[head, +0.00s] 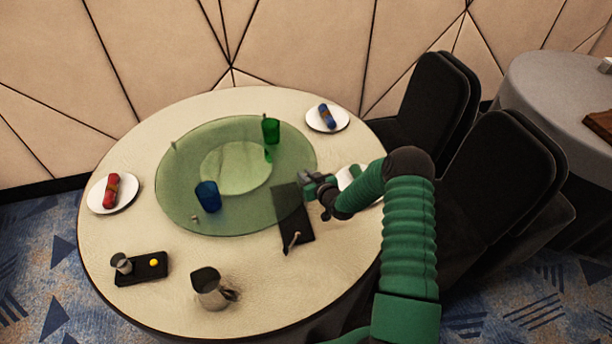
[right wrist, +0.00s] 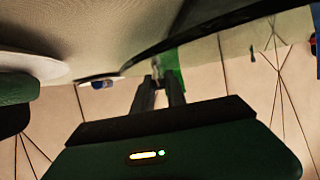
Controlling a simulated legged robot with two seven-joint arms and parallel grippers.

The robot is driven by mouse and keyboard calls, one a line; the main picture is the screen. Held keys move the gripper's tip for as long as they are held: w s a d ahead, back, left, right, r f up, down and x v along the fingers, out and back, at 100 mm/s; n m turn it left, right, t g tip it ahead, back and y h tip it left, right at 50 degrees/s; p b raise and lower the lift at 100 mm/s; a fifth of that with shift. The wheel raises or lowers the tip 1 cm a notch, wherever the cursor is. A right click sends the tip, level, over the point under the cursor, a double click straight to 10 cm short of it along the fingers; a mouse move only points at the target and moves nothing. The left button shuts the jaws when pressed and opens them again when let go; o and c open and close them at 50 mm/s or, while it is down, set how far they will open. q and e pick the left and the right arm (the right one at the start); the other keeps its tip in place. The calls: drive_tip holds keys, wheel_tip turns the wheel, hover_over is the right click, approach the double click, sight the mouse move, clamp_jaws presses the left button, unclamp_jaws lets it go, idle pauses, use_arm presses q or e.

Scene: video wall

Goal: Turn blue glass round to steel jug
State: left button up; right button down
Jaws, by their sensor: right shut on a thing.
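A blue glass (head: 208,196) stands on the left front part of the round, see-through green turntable (head: 172,205). The steel jug (head: 210,290) stands on the table in front of the turntable, below the blue glass in the head view. My right gripper (head: 307,179) is at the turntable's right edge. In the right wrist view its fingers (right wrist: 157,80) are shut on a small, light peg at the rim; the peg is mostly hidden. My left gripper is not in view.
Black chairs (head: 500,180) stand at the right.

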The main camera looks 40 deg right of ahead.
sight(310, 166)
idle(0.6)
drive_tip(key=shift+d+f, duration=0.15)
drive_tip(key=shift+d, duration=0.05)
drive_tip(key=w+d+b, duration=0.4)
drive_tip(key=d+b, duration=0.1)
drive_tip(key=shift+w+f, duration=0.15)
drive_tip(key=shift+w, duration=0.1)
drive_tip(key=shift+w+d, duration=0.2)
drive_tip(key=shift+w, duration=0.05)
drive_tip(key=shift+d+r, duration=0.1)
drive_tip(key=shift+r, duration=0.1)
drive_tip(key=c, duration=1.4)
unclamp_jaws()
drive_tip(key=shift+o, duration=0.2)
drive_tip(key=shift+r, duration=0.1)
